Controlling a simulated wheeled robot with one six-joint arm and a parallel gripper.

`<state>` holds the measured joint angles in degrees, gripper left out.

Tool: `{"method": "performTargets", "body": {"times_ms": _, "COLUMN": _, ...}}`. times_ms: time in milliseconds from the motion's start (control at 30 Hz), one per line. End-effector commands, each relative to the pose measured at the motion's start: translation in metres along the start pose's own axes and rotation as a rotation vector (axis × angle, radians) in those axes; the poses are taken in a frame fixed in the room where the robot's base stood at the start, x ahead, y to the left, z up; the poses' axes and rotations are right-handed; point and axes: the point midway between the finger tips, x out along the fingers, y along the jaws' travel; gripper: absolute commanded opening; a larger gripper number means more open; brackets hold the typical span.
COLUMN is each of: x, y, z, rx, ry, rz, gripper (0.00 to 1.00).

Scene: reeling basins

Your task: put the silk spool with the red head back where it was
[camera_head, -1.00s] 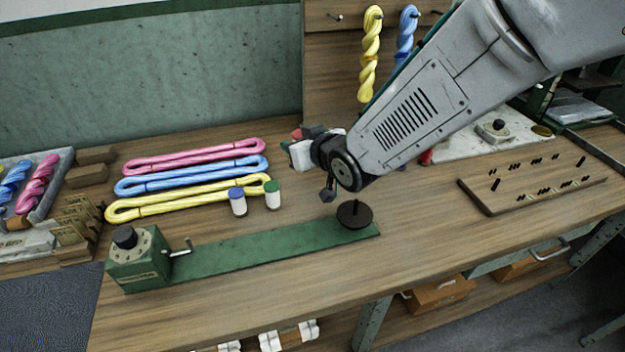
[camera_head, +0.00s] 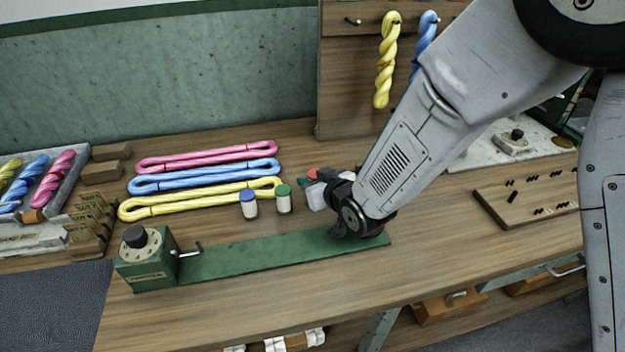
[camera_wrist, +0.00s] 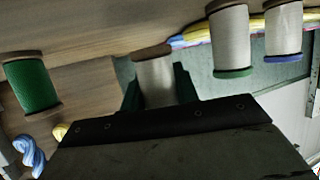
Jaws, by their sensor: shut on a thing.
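The silk spool with the red head (camera_head: 313,174) is in my gripper (camera_head: 322,188), low over the bench to the right of two white spools. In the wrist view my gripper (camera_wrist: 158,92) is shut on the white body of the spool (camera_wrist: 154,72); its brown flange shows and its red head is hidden. The blue-headed spool (camera_head: 249,204) and the green-headed spool (camera_head: 284,199) stand in a row to the left of the held one. I cannot tell whether the held spool touches the bench.
A green twister device (camera_head: 147,262) with a long base plate (camera_head: 260,258) lies in front. Pink, blue and yellow skeins (camera_head: 200,200) lie behind. A green-thread spool (camera_wrist: 32,86) shows in the wrist view. A pegged board (camera_head: 530,195) is at right.

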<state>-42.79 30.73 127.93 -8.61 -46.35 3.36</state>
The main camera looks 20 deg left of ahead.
Motion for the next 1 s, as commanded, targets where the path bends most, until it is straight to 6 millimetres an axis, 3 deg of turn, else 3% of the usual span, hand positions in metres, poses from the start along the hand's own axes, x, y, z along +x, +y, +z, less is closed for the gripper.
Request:
{"method": "performTargets", "body": {"times_ms": 567, "x": 0.005, "y": 0.000, "z": 0.013, "rx": 0.000, "ry": -0.003, "rz": 0.000, "gripper": 0.04}}
{"method": "performTargets", "body": {"times_ms": 600, "x": 0.005, "y": 0.000, "z": 0.013, "rx": 0.000, "ry": -0.005, "rz": 0.000, "gripper": 0.39}}
{"method": "performTargets", "body": {"times_ms": 667, "x": 0.005, "y": 0.000, "z": 0.014, "rx": 0.000, "ry": -0.006, "rz": 0.000, "gripper": 0.52}}
{"method": "performTargets", "body": {"times_ms": 1000, "x": 0.003, "y": 0.000, "z": 0.013, "rx": 0.000, "ry": -0.010, "rz": -0.001, "gripper": 0.52}}
